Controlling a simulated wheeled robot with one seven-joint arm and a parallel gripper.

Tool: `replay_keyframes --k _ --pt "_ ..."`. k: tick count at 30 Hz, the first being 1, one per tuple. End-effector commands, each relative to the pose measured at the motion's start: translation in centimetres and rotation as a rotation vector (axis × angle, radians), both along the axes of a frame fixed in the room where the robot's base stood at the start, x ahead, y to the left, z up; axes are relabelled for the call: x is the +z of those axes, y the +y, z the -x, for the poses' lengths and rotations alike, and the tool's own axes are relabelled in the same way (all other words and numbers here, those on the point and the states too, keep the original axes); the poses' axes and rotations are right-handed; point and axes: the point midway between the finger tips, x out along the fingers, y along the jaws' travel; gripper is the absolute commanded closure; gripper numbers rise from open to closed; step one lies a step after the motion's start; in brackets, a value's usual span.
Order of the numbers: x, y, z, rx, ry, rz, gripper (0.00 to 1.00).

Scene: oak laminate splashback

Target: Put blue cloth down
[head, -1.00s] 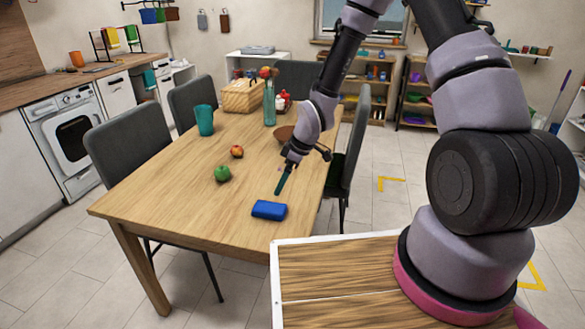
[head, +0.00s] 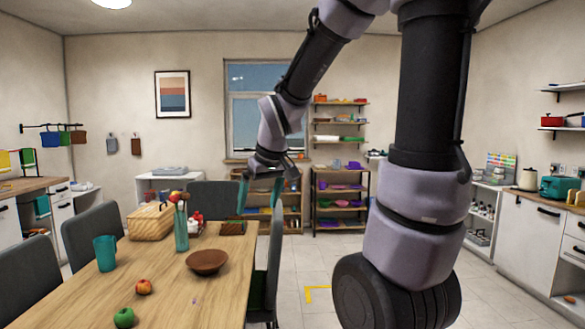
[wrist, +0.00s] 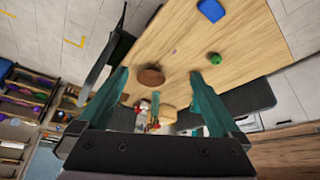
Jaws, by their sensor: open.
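The blue cloth (wrist: 211,10), a folded block, lies on the wooden table (wrist: 225,35) at the top of the wrist view. It is out of frame in the head view, where the table (head: 190,300) shows at lower left. My gripper (head: 258,206) is open, with its two teal fingers apart and nothing between them. In the wrist view my gripper (wrist: 158,76) is well apart from the cloth.
Shelves (head: 340,200) stand at the back.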

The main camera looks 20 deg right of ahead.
Motion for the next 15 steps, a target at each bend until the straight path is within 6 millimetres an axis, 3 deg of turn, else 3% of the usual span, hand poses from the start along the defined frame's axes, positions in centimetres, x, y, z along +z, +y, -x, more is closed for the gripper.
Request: replay_keyframes --k 1,6,10,15 --pt "2.1 -0.7 1.5 -0.068 -0.026 -0.033 0.00" --pt "6.8 -2.5 6.8 -0.285 -0.067 -0.178 0.00" --pt "8.8 -3.1 10.2 -0.399 -0.084 -0.280 0.00" --pt "9.9 -3.4 12.6 -0.472 -0.091 -0.359 0.00"
